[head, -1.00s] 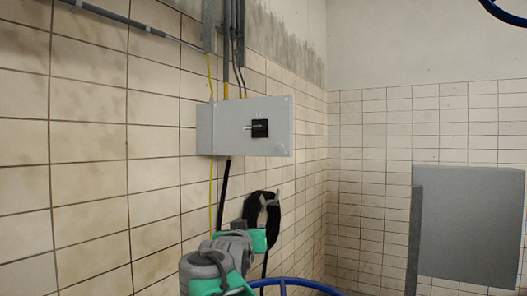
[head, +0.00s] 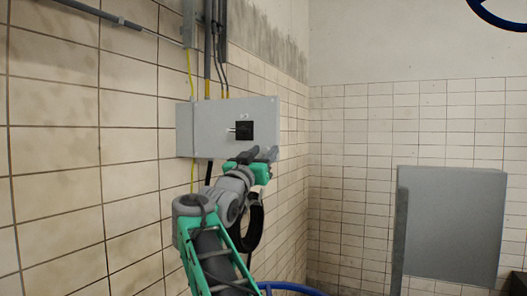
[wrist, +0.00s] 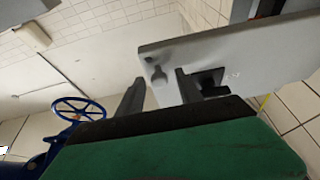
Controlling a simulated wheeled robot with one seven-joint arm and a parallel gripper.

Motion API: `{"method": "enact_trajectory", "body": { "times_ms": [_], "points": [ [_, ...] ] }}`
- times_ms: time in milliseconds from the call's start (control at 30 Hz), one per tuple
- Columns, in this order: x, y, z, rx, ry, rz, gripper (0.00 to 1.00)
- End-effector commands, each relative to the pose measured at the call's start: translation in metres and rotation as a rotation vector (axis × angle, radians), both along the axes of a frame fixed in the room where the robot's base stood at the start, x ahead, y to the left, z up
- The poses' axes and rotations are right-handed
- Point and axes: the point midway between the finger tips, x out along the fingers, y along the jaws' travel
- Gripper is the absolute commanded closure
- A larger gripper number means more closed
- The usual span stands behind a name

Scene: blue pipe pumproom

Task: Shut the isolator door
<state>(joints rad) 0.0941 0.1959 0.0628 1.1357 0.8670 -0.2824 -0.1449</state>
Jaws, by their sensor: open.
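The isolator (head: 187,128) is a grey wall box under several conduits. Its door (head: 215,135) is a flat grey panel with a black switch (head: 243,131). The door's right edge looks larger and nearer than its left, so it appears to stand out from the wall, swung from the left side. My gripper (head: 255,155) is open and empty, with its fingers at the door's lower right in the head view. In the wrist view the door (wrist: 220,55) fills the space beyond the fingertips (wrist: 159,78), near a keyhole-shaped mark. Whether they touch it is unclear.
A grey panel (head: 453,225) stands at the right. Blue handwheels show at the top right (head: 497,12) and in the wrist view (wrist: 80,108). The space between door and panel looks clear.

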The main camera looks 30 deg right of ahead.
Motion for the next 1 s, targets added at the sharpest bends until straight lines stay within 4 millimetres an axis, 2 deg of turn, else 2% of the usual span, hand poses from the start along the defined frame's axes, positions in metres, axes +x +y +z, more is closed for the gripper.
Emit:
{"method": "enact_trajectory", "body": {
  "times_ms": [67, 567, 1000],
  "points": [
    [-0.0003, -0.0003, -0.0003, 0.000, 0.000, 0.000, 0.59],
    [-0.0006, -0.0006, -0.0004, 0.001, 0.001, -0.001, 1.00],
    [-0.0006, -0.0006, -0.0004, 0.001, 0.001, -0.001, 1.00]
  ]
}}
